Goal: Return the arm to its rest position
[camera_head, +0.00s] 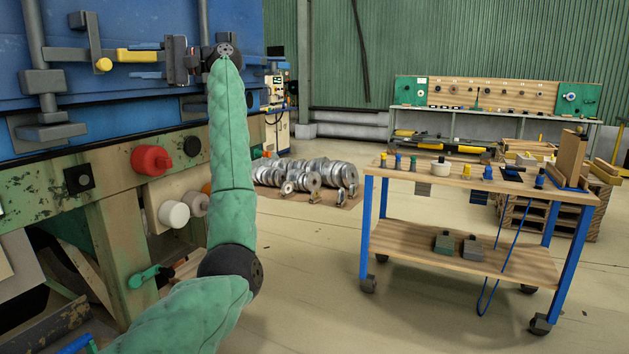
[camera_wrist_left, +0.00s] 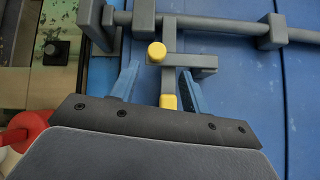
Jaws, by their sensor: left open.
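My left arm (camera_head: 230,135), in a green quilted sleeve, rises from the bottom of the head view and reaches up to a blue machine panel (camera_head: 130,105). My left gripper (camera_head: 142,60) points left at the panel. Its blue fingers are spread open in the left wrist view (camera_wrist_left: 160,78). A grey latch bar with a yellow handle (camera_head: 135,56) lies between the fingers; its yellow end (camera_wrist_left: 168,101) shows between them, with a gap on each side. I cannot tell whether anything touches. My right gripper is not in view.
Below the panel are a red knob (camera_head: 151,160), a white knob (camera_head: 173,213) and a green lever (camera_head: 145,277). A wooden-topped cart (camera_head: 440,172) with blue legs stands at right. Metal coils (camera_head: 312,178) lie behind. Open floor (camera_head: 310,270) separates arm and cart.

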